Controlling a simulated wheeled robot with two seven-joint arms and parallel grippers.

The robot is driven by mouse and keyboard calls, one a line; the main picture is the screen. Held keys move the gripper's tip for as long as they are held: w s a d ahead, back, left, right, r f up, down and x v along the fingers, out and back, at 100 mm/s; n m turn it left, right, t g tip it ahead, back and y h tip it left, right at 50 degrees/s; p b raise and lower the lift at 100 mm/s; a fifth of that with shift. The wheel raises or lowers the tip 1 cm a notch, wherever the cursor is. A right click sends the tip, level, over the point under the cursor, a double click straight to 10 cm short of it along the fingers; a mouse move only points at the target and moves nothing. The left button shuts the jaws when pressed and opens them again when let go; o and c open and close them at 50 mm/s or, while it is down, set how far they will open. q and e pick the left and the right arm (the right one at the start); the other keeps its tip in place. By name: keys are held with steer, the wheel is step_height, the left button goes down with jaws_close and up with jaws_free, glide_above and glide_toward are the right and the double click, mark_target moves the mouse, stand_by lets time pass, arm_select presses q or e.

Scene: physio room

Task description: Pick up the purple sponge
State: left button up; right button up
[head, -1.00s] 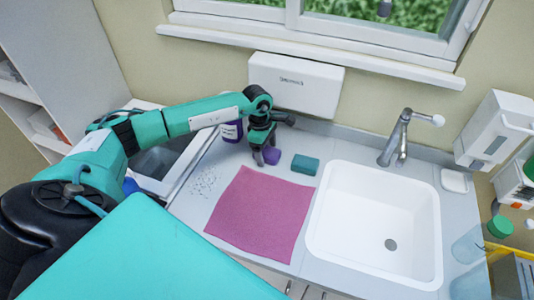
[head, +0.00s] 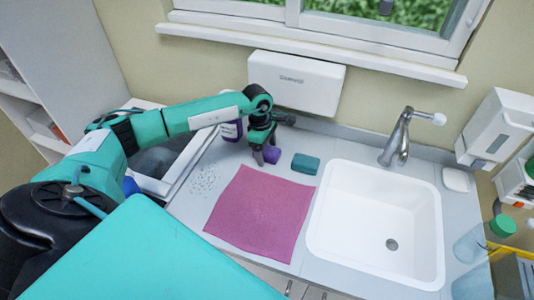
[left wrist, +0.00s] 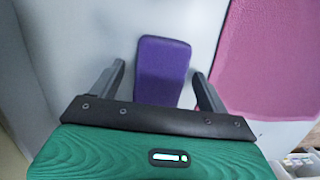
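The purple sponge (head: 272,155) lies on the counter at the back, left of a teal sponge. My left gripper (head: 264,157) is over it, pointing down. In the left wrist view the purple sponge (left wrist: 162,70) shows between the two fingers of my left gripper (left wrist: 160,82). The fingers are apart, one on each side, with a gap visible at the left finger and a narrow one at the right. My right gripper is in neither view.
The teal sponge (head: 305,163) lies just right of the purple one. A pink cloth (head: 260,212) lies in front, with the white sink (head: 325,240) to its right. A purple-labelled bottle (head: 231,130) stands behind left. A white dispenser (head: 296,85) hangs on the wall behind.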

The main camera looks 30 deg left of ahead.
mark_target(267, 150)
arm_select(q)
steer(key=c, duration=0.9)
steer(key=shift+r, duration=0.1)
steer(key=shift+c, duration=0.2)
steer(key=shift+r+p, duration=0.3)
steer(key=shift+p, duration=0.3)
step_height(267, 150, up, 20)
steer(key=b, duration=0.5)
steer(key=shift+f, duration=0.1)
steer(key=shift+o, duration=0.8)
steer(key=shift+f, duration=0.1)
steer(key=shift+c, duration=0.5)
